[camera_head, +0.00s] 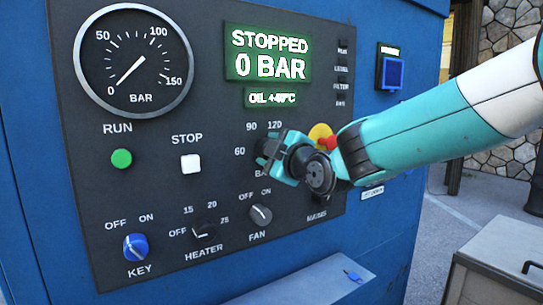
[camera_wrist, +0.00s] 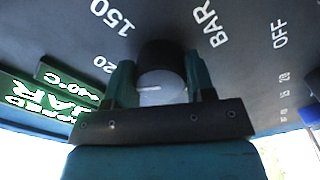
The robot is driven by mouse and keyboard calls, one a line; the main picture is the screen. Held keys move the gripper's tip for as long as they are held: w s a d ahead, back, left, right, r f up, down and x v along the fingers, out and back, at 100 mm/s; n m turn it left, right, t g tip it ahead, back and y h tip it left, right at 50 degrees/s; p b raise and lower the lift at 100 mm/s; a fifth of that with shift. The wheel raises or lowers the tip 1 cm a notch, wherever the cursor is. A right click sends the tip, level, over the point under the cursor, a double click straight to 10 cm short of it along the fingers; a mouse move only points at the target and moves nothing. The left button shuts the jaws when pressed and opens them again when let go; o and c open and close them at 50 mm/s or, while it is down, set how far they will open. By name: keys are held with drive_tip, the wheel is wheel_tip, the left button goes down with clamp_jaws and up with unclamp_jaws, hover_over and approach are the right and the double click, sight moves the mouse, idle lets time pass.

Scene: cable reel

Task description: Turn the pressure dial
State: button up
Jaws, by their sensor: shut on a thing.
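The pressure dial (camera_wrist: 162,86) is a dark round knob with a grey face and a short white pointer line. My gripper (camera_wrist: 160,90) has one finger on each side of it and is shut on it in the wrist view. In the head view my gripper (camera_head: 270,150) is at the panel, below the printed 90 and 120, and mostly hides the dial. The numbers 60, 90 and 120 show around it there; 150 shows in the wrist view. The green display (camera_head: 268,54) reads STOPPED, 0 BAR. The round gauge's (camera_head: 135,62) needle points near 0.
The dark panel also holds a green RUN button (camera_head: 121,158), white STOP button (camera_head: 190,164), blue key switch (camera_head: 136,247), heater knob (camera_head: 203,229) and fan knob (camera_head: 261,215). A red knob on a yellow plate (camera_head: 320,134) sits close behind my arm. A grey box (camera_head: 500,262) stands at right.

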drive_tip(key=o, duration=0.9)
drive_tip(key=b+v, duration=0.3)
drive_tip(key=v, duration=1.4)
drive_tip(key=shift+s+d, duration=0.15)
drive_tip(key=shift+s, duration=0.05)
drive_tip(key=s+d+f+m+g+h+p, duration=0.2)
drive_tip(key=s+m+g+p, duration=0.1)
drive_tip(key=s, duration=0.4)
drive_tip(key=s+d+f+m+g+h+p, duration=0.1)
drive_tip(key=s+d+m+g+h+p, duration=0.1)
drive_tip(key=s+g, duration=0.5)
drive_tip(key=s+d+f+m+g+h+p, duration=0.1)
drive_tip(key=s+d+f+m+g+p, duration=0.1)
drive_tip(key=s+m+g+p, duration=0.3)
drive_tip(key=shift+s+d+f+m+h+p, duration=0.15)
drive_tip(key=shift+s+d+m+p, duration=0.15)
drive_tip(key=shift+s, duration=0.2)
drive_tip(key=shift+s+d+f+m+h+p, duration=0.1)
drive_tip(key=shift+s+d+m+p, duration=0.15)
drive_tip(key=shift+s, duration=0.2)
drive_tip(key=shift+s+d+f+m+h+p, duration=0.1)
drive_tip(key=shift+s+d+m+h+p, duration=0.1)
drive_tip(key=shift+s+m, duration=0.25)
